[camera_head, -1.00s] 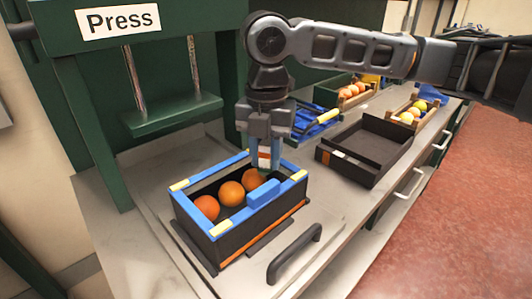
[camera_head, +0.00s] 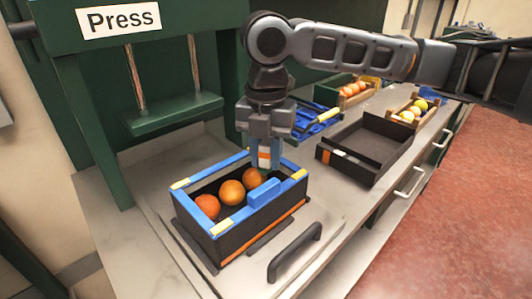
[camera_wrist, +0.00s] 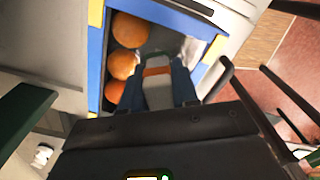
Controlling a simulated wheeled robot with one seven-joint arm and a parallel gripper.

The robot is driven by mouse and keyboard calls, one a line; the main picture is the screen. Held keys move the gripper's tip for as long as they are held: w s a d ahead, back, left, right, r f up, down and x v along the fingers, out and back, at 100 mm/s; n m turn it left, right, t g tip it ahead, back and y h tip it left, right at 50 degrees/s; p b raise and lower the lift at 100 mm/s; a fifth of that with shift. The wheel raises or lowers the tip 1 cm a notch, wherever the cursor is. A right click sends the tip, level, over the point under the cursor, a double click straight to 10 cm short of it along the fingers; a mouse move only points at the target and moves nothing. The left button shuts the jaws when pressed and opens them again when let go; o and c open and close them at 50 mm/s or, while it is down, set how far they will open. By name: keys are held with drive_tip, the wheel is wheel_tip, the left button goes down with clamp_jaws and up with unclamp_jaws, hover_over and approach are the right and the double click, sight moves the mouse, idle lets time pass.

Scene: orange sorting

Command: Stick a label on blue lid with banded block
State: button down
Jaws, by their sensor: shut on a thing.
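My gripper (camera_head: 265,158) is shut on the banded block (camera_head: 264,153), a pale block with an orange band; it also shows between the fingers in the wrist view (camera_wrist: 158,90). The block hangs upright over the far right part of the crate, its lower end close to the right-hand orange. Contact cannot be told. The blue lid (camera_head: 206,222) is an open blue frame with yellow corners and a blue tab, on a black crate (camera_head: 250,234). Three oranges (camera_head: 231,192) show through it. In the wrist view the lid's blue edge (camera_wrist: 95,75) is left of the block. No label is clearly visible.
A green press (camera_head: 160,115) stands behind the crate at left. A black handle (camera_head: 294,252) is in front. An empty dark tray (camera_head: 358,160) stands to the right, with fruit crates (camera_head: 353,92) and blue-yellow frames (camera_head: 316,122) farther back.

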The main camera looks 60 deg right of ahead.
drive_tip(key=shift+f, duration=0.55)
idle(1.1)
drive_tip(key=shift+r+p, duration=2.8)
drive_tip(key=shift+r, duration=0.8)
drive_tip(key=shift+s, duration=0.15)
